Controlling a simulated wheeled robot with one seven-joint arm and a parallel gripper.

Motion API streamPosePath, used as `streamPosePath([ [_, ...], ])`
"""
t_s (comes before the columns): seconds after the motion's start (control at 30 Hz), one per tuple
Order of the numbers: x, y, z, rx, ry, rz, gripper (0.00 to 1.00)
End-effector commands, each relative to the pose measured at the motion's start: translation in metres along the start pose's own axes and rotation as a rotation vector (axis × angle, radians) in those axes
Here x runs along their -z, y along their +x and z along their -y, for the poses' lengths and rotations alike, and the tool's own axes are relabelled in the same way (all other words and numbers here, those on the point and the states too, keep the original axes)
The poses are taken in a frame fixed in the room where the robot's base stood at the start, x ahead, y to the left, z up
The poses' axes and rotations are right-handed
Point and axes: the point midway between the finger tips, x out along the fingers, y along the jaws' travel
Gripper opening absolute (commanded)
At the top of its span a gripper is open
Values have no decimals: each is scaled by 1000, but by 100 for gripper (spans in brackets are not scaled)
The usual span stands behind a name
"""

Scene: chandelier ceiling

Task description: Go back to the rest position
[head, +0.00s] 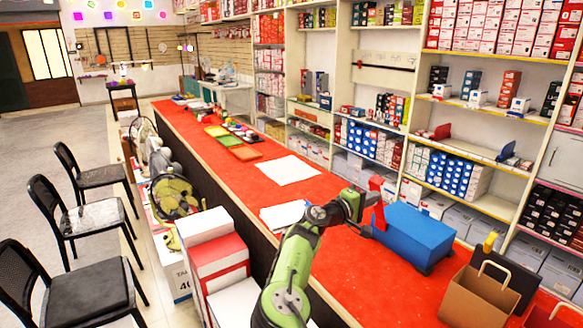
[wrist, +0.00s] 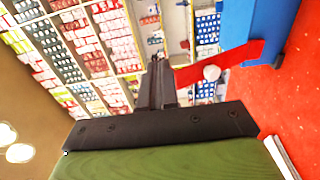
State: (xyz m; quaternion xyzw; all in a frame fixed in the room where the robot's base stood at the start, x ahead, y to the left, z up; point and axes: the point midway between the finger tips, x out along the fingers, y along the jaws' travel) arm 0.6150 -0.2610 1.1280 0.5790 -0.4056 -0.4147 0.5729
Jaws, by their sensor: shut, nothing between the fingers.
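My green arm reaches over the red counter (head: 360,290) in the head view. My gripper (head: 367,199) is beside the left end of a blue box (head: 413,236). In the wrist view my gripper (wrist: 157,68) shows its black fingers together, with nothing between them. A red bar (wrist: 220,66) with a white round knob appears close to the right of the fingers, by the blue box (wrist: 240,30). In the head view the red part (head: 378,203) stands upright at the box's left end. I cannot tell whether my gripper touches it.
White papers (head: 288,170) and several coloured trays (head: 243,153) lie farther along the counter. A brown paper bag (head: 478,298) stands at the right. Stocked shelves (head: 480,150) line the wall behind. Black chairs (head: 92,290) and stacked boxes (head: 215,255) stand left of the counter.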

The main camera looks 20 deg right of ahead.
Motion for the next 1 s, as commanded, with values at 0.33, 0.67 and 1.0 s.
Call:
streamPosePath([
  [0.33, -146, 9, 8, 506, 446, 283, 0],
  [0.67, -203, -152, 16, 1183, 757, 252, 0],
  [1.0, -291, -351, -4, 1451, 681, -62, 0],
])
